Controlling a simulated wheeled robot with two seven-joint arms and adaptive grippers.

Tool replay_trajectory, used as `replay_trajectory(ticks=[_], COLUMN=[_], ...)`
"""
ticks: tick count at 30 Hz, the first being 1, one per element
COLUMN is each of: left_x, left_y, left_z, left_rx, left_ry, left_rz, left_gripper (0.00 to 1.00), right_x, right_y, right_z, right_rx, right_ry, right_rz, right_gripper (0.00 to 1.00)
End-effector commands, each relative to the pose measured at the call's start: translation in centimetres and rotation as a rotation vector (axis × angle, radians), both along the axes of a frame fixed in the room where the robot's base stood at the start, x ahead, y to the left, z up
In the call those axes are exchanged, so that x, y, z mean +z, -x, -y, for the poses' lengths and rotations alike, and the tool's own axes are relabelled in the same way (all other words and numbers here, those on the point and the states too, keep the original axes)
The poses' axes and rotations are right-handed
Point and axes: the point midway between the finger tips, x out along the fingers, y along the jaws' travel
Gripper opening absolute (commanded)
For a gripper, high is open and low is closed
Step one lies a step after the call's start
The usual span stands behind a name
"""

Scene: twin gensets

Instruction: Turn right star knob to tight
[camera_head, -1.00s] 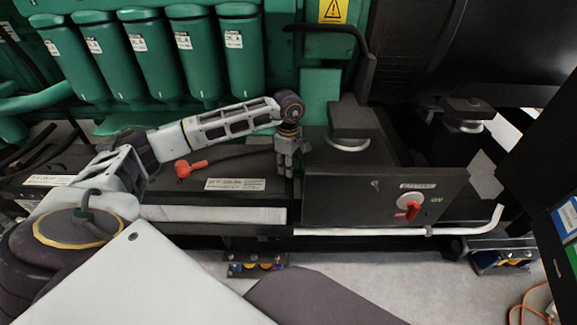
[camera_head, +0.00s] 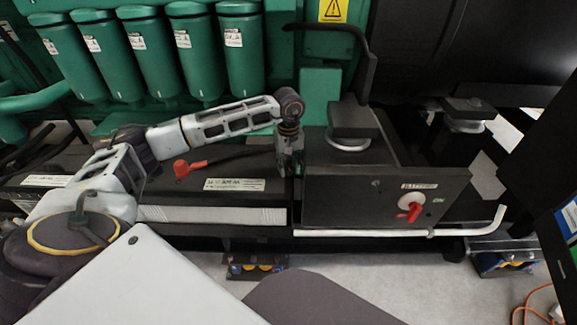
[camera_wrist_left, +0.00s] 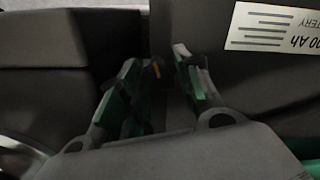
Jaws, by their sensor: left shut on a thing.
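My left gripper (camera_head: 290,163) points down at the gap between the long dark battery box and the grey box with the red switch. In the left wrist view the left gripper (camera_wrist_left: 160,85) has its green-padded fingers close together around a small dark thing with an orange mark (camera_wrist_left: 156,69). This fits the right star knob, but its star shape is hidden by the fingers and the dim light. The gripper is shut on it. My right gripper is not in view.
The grey box (camera_head: 340,200) with a red switch (camera_head: 410,212) stands just right of the gripper. A red terminal cap (camera_head: 182,168) with a black cable lies on the battery box (camera_head: 90,185) to the left. Green cylinders (camera_head: 190,55) stand behind.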

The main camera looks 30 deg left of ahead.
Motion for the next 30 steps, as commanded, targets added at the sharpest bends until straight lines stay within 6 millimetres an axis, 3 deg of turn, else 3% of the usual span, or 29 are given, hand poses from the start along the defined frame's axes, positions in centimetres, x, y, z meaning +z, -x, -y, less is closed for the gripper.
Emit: replay_trajectory(ticks=[13, 30], left_x=[0.12, 0.16], left_y=[-0.11, -0.1], left_z=[-0.06, -0.05], left_rx=[-0.266, -0.323], left_ry=[-0.001, -0.001], left_rz=[0.004, 0.004], left_gripper=[0.1, 0.1], right_x=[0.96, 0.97], right_y=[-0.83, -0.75], right_z=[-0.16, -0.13], right_rx=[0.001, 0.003], right_ry=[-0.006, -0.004], right_rz=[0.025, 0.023], right_gripper=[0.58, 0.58])
